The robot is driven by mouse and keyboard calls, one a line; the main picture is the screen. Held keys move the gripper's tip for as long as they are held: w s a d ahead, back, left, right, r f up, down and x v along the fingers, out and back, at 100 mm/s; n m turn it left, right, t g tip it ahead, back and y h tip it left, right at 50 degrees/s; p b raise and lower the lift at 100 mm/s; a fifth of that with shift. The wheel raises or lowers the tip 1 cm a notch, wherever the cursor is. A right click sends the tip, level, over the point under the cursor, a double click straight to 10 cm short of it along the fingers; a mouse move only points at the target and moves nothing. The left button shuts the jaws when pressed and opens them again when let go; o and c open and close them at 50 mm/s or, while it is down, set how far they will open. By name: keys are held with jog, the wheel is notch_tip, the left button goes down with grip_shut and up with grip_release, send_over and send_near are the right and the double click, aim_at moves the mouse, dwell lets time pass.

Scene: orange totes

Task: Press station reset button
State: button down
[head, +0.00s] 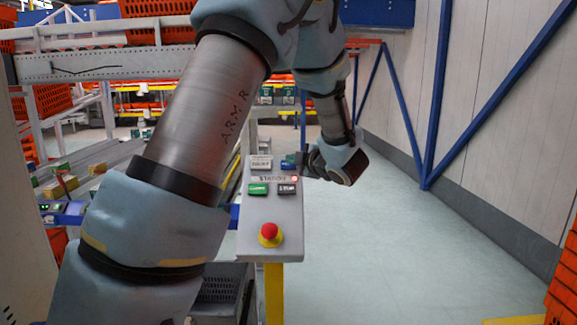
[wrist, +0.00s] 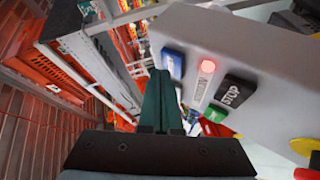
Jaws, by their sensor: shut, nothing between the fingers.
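The grey control box (head: 270,217) stands on a yellow post in the head view. Nearer are a green button (head: 258,189) and a black STOP button (head: 287,189). A red lamp (wrist: 207,66) is lit. My gripper (wrist: 160,75) is shut and empty, beside the box's far end; I cannot tell whether it touches the blue button.
A red emergency stop (head: 269,232) on a yellow base sits at the box's near end. Conveyors and orange totes (head: 52,98) are at the left. Blue braces (head: 436,95) line the wall at right. The floor right of the box is clear.

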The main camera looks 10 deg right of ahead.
jog(key=shift+w+f+b, duration=0.25)
jog(key=shift+f+b, duration=0.05)
dwell(0.4)
jog(key=shift+s+r, duration=0.1)
jog(key=shift+r, duration=0.05)
jog(key=shift+s+r+p, duration=0.3)
jog(key=shift+s+r, duration=0.2)
jog(key=shift+r, duration=0.05)
jog(key=shift+r, duration=0.1)
jog(key=s+r+p, duration=0.1)
jog(key=s+r, duration=0.1)
jog(key=r, duration=0.1)
jog(key=s+r+p, duration=0.1)
jog(key=shift+s+a+r+p, duration=0.2)
jog(key=shift+s+a+p, duration=0.1)
jog(key=shift+s+a, duration=0.1)
dwell(0.5)
